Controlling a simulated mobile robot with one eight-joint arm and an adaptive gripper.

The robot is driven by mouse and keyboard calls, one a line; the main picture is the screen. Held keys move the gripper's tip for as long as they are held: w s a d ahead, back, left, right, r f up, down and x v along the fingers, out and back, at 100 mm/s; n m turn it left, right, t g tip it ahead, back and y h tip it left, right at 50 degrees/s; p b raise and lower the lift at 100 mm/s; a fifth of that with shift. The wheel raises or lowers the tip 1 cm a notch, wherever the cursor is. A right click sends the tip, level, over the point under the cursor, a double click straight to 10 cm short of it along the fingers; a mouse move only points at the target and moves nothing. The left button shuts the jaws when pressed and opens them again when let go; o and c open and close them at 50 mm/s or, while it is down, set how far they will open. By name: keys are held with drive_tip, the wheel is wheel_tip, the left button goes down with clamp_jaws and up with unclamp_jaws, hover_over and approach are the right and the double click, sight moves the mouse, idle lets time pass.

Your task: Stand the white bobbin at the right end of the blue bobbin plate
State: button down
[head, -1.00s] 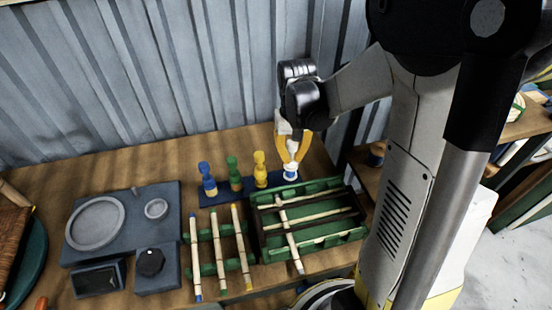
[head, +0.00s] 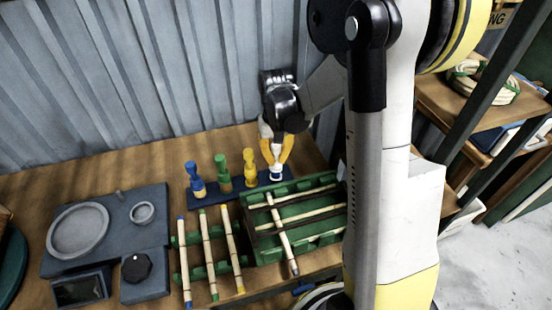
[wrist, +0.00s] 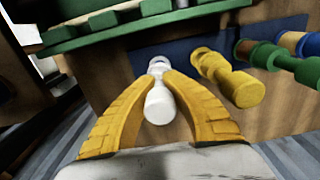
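The white bobbin (head: 276,174) is upright at the right end of the blue bobbin plate (head: 207,198). In the wrist view the white bobbin (wrist: 159,106) is between the yellow fingers of my gripper (wrist: 158,78), which are shut on its middle. In the head view my gripper (head: 275,164) points down over it and hides its upper part. The bobbin's foot is at the plate's end; whether it rests fully on the plate is hard to tell. The blue plate (wrist: 190,44) also shows in the wrist view.
Blue (head: 196,181), green (head: 223,174) and yellow (head: 250,168) bobbins stand left along the plate. A green rack (head: 325,238) with rattan rods is close in front. A grey machine (head: 105,225) is at left, and a corrugated wall (head: 130,70) behind.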

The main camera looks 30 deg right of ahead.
drive_tip(key=c, duration=1.6)
unclamp_jaws()
drive_tip(key=shift+r, duration=0.1)
wheel_tip(320, 180, up, 12)
drive_tip(key=p, duration=0.4)
drive_tip(key=shift+r+p, duration=0.15)
drive_tip(key=shift+p, duration=0.25)
drive_tip(key=s+a+r+n+t, duration=0.1)
drive_tip(key=s+a+r+t, duration=0.1)
drive_tip(key=s, duration=0.3)
drive_tip(key=s+a+r+t, duration=0.2)
drive_tip(key=s+a+r, duration=0.1)
drive_tip(key=s+a, duration=0.1)
drive_tip(key=s+a+r+n+t, duration=0.1)
drive_tip(key=s+a+r+t, duration=0.2)
drive_tip(key=s, duration=0.3)
drive_tip(key=shift+a+n, duration=0.3)
drive_tip(key=shift+a, duration=0.2)
drive_tip(key=shift+f, duration=0.15)
